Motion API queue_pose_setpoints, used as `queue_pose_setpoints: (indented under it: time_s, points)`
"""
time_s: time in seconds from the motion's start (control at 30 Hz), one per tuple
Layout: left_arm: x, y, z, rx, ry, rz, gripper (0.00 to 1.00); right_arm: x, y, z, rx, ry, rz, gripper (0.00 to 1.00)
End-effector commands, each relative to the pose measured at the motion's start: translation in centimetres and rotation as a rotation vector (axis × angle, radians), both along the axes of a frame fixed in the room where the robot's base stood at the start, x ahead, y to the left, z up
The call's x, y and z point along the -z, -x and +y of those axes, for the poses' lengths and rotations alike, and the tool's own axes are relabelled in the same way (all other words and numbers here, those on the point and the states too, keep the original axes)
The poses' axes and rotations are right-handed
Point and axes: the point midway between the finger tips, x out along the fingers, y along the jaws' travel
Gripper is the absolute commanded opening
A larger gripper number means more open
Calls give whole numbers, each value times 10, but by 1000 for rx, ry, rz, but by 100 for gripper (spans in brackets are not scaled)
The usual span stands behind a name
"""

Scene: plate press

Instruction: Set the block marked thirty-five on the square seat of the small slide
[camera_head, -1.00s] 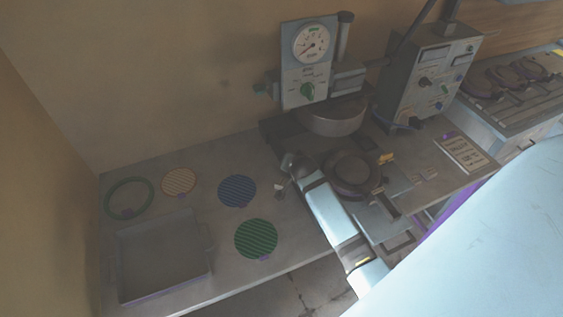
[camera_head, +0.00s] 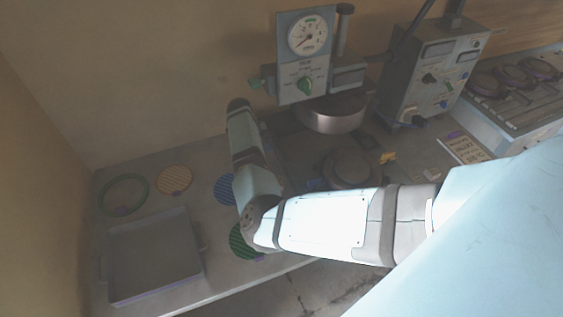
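I cannot make out a block marked thirty-five or read such a number anywhere. I cannot tell for certain which part is the small slide or its square seat; the area in front of the press is partly covered by my arm. A dark round plate piece (camera_head: 350,168) lies there, with a small yellow piece (camera_head: 388,157) to its right. My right arm comes in from the right, bends over the bench and points toward the wall. No gripper fingers show at its end. My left arm and gripper are not seen.
The press with a dial gauge (camera_head: 307,35) and a control box (camera_head: 435,75) stand at the back. A grey tray (camera_head: 188,238), a green ring (camera_head: 105,204), an orange disc (camera_head: 174,180), a blue disc (camera_head: 224,187) and a green disc (camera_head: 238,240) are at left. A plate rack (camera_head: 540,95) stands far right.

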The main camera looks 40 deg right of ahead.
Motion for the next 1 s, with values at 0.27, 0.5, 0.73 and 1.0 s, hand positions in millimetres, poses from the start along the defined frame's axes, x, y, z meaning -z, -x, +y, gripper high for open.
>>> queue_pose_setpoints:
  time_s: [0.27,0.5,0.73,1.0]
  points:
    - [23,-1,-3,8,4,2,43,53,18,-11,0,-1,0,57]
    - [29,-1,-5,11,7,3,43,69,22,-15,-1,-1,-2,57]
    - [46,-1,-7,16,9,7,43,102,31,-23,-3,-1,1,57]
    - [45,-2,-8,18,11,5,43,107,34,-24,-3,-1,-2,57]
